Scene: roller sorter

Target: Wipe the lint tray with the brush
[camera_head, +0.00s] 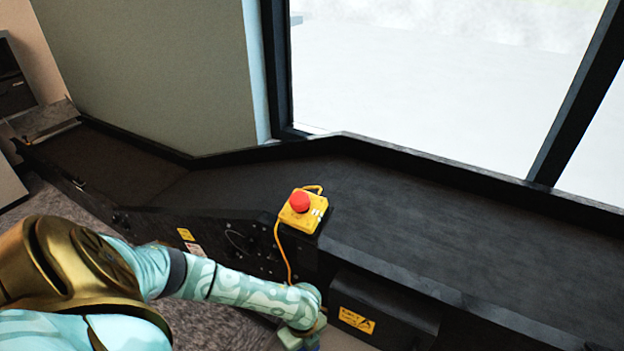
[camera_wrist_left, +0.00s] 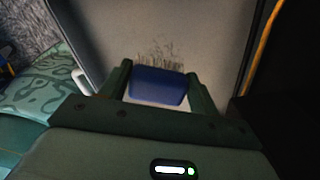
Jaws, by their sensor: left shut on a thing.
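My left gripper (camera_wrist_left: 158,92) is shut on a blue block, which looks like the brush (camera_wrist_left: 157,86), held between its two green fingers. Beyond the brush lies a pale grey flat panel, which looks like the lint tray (camera_wrist_left: 110,35). Thin dark strands (camera_wrist_left: 160,57) show just past the brush's far edge; I cannot tell whether they are lint or bristles, or whether the brush touches the panel. In the head view the left gripper (camera_head: 303,334) is at the bottom edge, mostly cut off. My right gripper is not in view.
A dark conveyor (camera_head: 430,230) runs across the head view, with a yellow emergency-stop box (camera_head: 301,212) and its cable near my left forearm. A black housing (camera_head: 385,305) with a yellow label sits right of the gripper. A white handle (camera_wrist_left: 81,80) is left of the fingers.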

